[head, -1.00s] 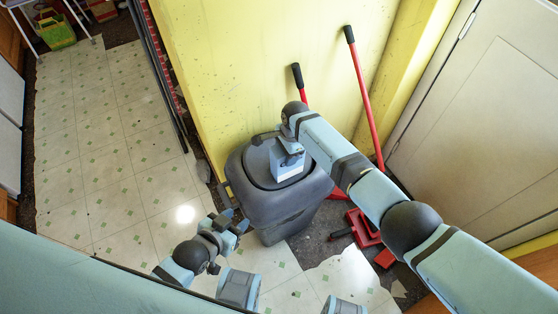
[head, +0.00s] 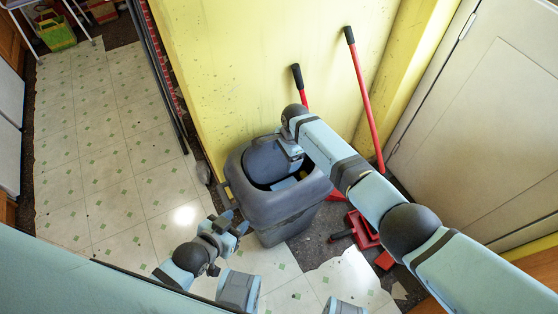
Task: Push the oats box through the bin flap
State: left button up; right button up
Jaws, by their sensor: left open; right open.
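The grey bin (head: 255,208) stands by the yellow wall with its dark flap (head: 267,160) tilted, leaving a dark opening at the near right. A pale blue-grey face of the oats box (head: 284,184) shows low in this opening, inside the rim; most of the box is hidden. My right gripper (head: 291,153) is over the flap's right side, partly hidden by its own arm; the box is apart from it. My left gripper (head: 236,221) is open and empty, low in front of the bin's left side.
Two red-handled tools, one long (head: 360,95) and one shorter (head: 300,88), lean on the wall behind the bin. A red dustpan (head: 361,230) lies on the dark floor to the right. Pale tiled floor (head: 120,150) is clear on the left.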

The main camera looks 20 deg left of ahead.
dwell(0.6)
pick_arm(q)
notch_tip(320, 180, up, 11)
jog(key=p, duration=1)
jog(key=shift+f, duration=0.35)
jog(key=shift+a, duration=0.1)
